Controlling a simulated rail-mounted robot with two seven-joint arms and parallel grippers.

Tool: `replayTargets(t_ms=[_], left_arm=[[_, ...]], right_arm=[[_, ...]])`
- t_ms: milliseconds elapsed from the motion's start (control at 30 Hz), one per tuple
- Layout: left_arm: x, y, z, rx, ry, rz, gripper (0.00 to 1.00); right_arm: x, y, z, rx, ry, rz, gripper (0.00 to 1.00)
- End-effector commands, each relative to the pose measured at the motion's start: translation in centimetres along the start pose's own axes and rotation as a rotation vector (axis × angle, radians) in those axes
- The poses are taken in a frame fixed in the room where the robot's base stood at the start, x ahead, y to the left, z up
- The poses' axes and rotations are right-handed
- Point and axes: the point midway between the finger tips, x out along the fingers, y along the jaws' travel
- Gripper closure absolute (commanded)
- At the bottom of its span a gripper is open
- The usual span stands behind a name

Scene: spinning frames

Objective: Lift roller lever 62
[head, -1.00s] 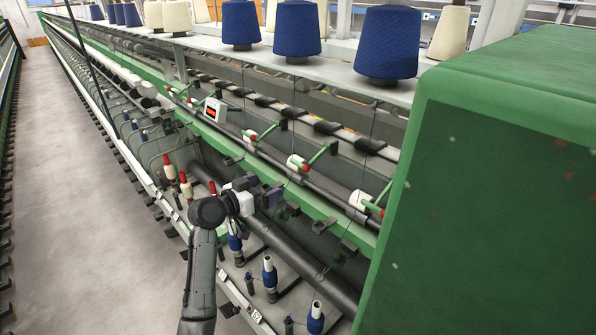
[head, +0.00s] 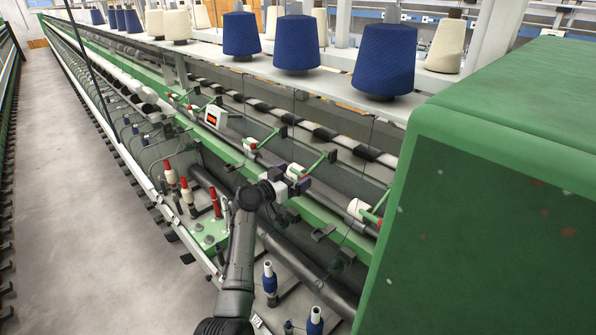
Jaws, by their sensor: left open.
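Several green roller levers with red tips and white rollers sit along the machine's green rail. The middle lever (head: 321,161) slopes down to the left, and its white roller end is partly hidden by my left gripper. One lever (head: 267,138) stands up and to the left, and another (head: 377,208) is at the right beside the green cabinet. No lever number can be read. My left gripper (head: 304,186) is open, its dark fingers at the lower end of the middle lever. Whether they touch it cannot be told. My right gripper is not in view.
The green end cabinet (head: 480,200) blocks the right side. Blue yarn cones (head: 385,60) stand on the shelf above. Blue bobbins (head: 269,278) and red-topped bobbins (head: 186,190) stand below the rail. The aisle floor (head: 70,210) at the left is clear.

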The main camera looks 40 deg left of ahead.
Motion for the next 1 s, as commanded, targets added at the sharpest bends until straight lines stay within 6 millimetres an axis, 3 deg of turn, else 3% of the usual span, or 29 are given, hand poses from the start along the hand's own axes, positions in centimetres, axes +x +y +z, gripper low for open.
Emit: replayTargets(t_ms=[300, 667, 1000], left_arm=[[2.1, 0.0, 0.0, -0.001, 0.0, -0.001, 0.0], [2.3, 0.0, 0.1, -0.001, 0.0, -0.001, 0.0], [2.3, 0.0, 0.0, -0.001, 0.0, -0.001, 0.31]], right_arm=[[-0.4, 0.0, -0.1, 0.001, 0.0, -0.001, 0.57], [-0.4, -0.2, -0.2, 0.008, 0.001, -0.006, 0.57], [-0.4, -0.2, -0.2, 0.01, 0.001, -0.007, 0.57]])
